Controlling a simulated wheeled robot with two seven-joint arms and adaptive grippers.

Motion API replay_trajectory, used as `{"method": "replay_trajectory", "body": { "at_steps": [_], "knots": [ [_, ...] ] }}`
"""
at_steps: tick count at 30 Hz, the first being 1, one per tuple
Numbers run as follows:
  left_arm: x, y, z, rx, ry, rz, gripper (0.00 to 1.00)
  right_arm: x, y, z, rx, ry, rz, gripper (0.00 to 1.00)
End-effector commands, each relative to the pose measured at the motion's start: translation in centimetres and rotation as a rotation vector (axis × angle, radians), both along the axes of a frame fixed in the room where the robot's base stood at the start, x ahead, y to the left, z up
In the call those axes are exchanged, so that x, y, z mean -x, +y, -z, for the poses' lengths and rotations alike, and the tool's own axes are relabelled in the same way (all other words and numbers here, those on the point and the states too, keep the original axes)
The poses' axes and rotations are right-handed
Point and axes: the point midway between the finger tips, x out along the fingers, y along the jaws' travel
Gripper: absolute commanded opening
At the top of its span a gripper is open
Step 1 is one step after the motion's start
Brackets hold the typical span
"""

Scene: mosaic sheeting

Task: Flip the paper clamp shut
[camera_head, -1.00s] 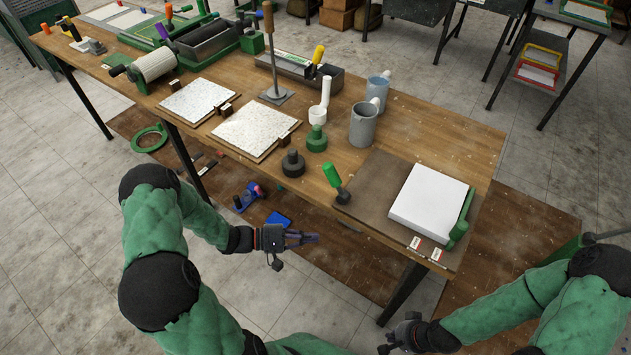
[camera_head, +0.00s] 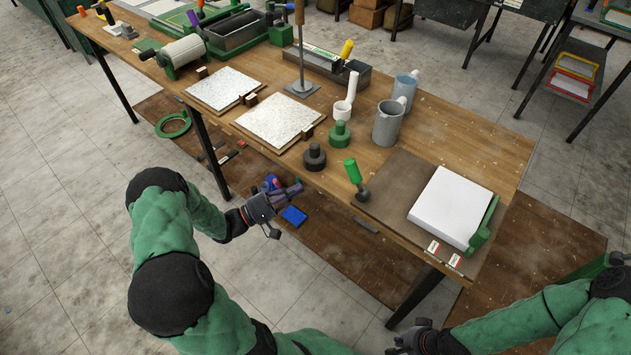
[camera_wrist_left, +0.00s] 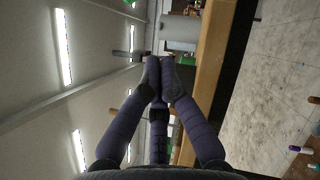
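The green clamp (camera_head: 484,224) lies along the right edge of a thick white paper stack (camera_head: 449,206) near the table's right end. Whether the clamp is flipped up or down is hard to tell at this size. My left gripper (camera_head: 294,191) is in front of the table's front edge, well left of the clamp. Its finger tips come together in the left wrist view (camera_wrist_left: 160,66), with nothing seen between them. My right gripper (camera_head: 400,349) is at the bottom edge of the head view, below the table's front right corner; its fingers are barely seen.
A green-handled tool (camera_head: 354,173), a dark round weight (camera_head: 314,157) and grey jugs (camera_head: 388,121) stand left of the paper. Speckled boards (camera_head: 280,121) lie further left. A dark mat (camera_head: 394,194) is under the paper. Two small labelled cards (camera_head: 444,255) lie at the front edge.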

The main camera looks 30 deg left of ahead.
Motion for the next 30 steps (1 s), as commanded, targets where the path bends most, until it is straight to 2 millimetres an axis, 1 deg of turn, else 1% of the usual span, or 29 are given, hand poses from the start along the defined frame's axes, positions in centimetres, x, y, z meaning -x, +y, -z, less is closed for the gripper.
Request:
{"method": "replay_trajectory", "body": {
  "at_steps": [5, 16, 19, 24, 30],
  "knots": [
    [-2.1, -1.7, -0.6, 0.0, -0.001, 0.006, 0.0, 0.0, 0.0, 0.4, 0.0, 0.0, 0.0, 0.0],
    [-7.5, -5.5, -2.3, -0.001, 0.0, 0.006, 0.0, 0.0, 0.0, 1.3, 0.0, 0.0, 0.0, 0.0],
    [-7.5, -6.7, -3.2, -0.001, -0.001, 0.004, 0.0, 0.0, 0.0, 1.4, 0.0, 0.0, 0.0, 0.0],
    [-7.8, -8.1, -4.0, -0.001, 0.0, 0.003, 0.0, 0.0, 0.0, 1.5, 0.0, 0.0, 0.0, 0.0],
    [-7.8, -8.6, -4.3, 0.0, 0.001, 0.001, 0.0, 0.0, 0.0, 1.6, 0.0, 0.0, 0.0, 0.0]
  ]
}}
